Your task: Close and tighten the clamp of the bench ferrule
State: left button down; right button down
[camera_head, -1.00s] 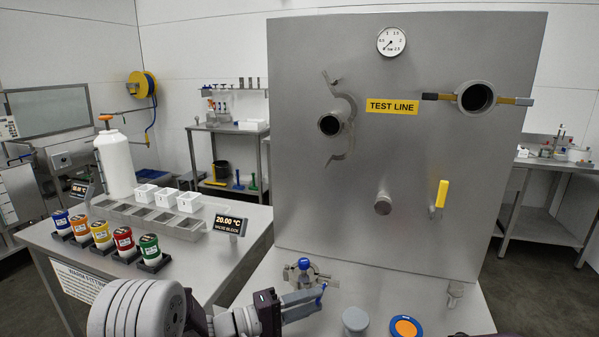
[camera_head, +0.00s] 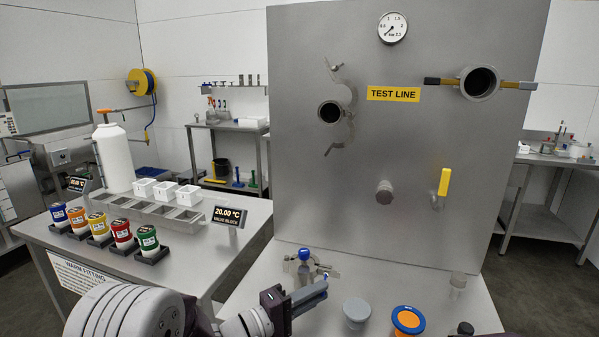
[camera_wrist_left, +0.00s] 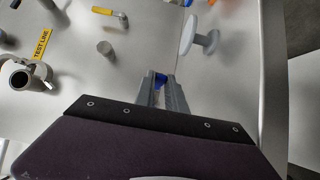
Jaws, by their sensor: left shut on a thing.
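The bench ferrule (camera_head: 304,275) stands on the bench in front of the steel panel, with a blue cap on top. Metal clamp parts (camera_head: 325,270) stick out to its right; I cannot tell how far the clamp is closed. My left gripper (camera_head: 318,287) is just in front and to the right of it, shut on a small blue piece. The blue piece (camera_wrist_left: 160,81) also shows between the fingertips in the left wrist view (camera_wrist_left: 161,88). I cannot tell whether the piece touches the clamp. My right gripper is not in view.
A side table (camera_head: 230,255) holds coloured jars.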

pick_arm(q)
jog(key=shift+s+d+f+n+t+y+b, duration=0.3)
jog(key=shift+n+t+y+b, duration=0.3)
jog(key=shift+b, duration=0.55)
jog(key=shift+d+r+n+t+y+b, duration=0.3)
jog(key=shift+n+t+y+b, duration=0.25)
jog(key=shift+t, duration=0.25)
jog(key=shift+w, duration=0.1)
jog(key=c, duration=1.3)
grip_release()
